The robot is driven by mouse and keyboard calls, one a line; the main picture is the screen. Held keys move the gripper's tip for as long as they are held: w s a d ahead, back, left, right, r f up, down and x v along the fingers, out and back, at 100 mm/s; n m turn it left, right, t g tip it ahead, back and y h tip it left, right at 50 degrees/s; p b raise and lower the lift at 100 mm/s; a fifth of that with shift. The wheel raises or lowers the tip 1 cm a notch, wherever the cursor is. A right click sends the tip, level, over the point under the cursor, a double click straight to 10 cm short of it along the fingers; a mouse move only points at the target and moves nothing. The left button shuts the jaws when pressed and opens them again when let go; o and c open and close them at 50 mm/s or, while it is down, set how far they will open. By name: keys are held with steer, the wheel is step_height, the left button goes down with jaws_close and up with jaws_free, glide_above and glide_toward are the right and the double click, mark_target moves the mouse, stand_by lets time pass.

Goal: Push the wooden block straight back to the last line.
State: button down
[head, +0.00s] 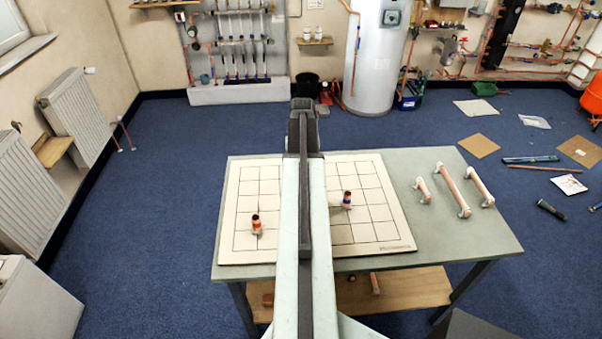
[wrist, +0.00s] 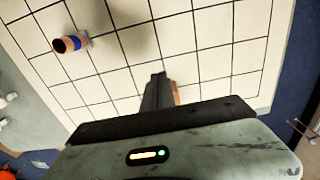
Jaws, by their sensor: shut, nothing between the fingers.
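A pale board with a black-lined grid (head: 395,225) lies on the table; it also fills most of the wrist view (wrist: 225,25). My gripper (wrist: 160,78) is in the wrist view, low over the grid, with its dark fingers shut together. A small strip of light brown wood (wrist: 177,94) shows just right of the fingers, mostly hidden behind them; it looks like the wooden block. I cannot tell if the fingers touch it. In the head view my arm covers the middle of the board, hiding the gripper and the block.
A small blue-banded figure (head: 347,200) stands on the board right of my arm, and a red-banded one (head: 257,226) on the left. Copper pipe pieces (head: 454,190) with white ends lie on the table's right side (head: 480,235).

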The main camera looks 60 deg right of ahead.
step_height(320, 180, down, 10)
steer(key=b, duration=0.9)
steer(key=shift+f+b, duration=0.25)
steer(key=shift+b, duration=0.15)
steer(key=w+d, duration=0.1)
steer(key=w+d+r+p, duration=0.1)
steer(key=shift+d+r, duration=0.15)
steer(key=shift+d, duration=0.2)
steer(key=shift+w+d, duration=0.2)
steer(key=shift+d, duration=0.1)
steer(key=w+d, duration=0.1)
steer(key=d, duration=0.1)
steer(key=w+d, duration=0.4)
steer(key=d, duration=0.1)
steer(key=shift+s+a, duration=0.1)
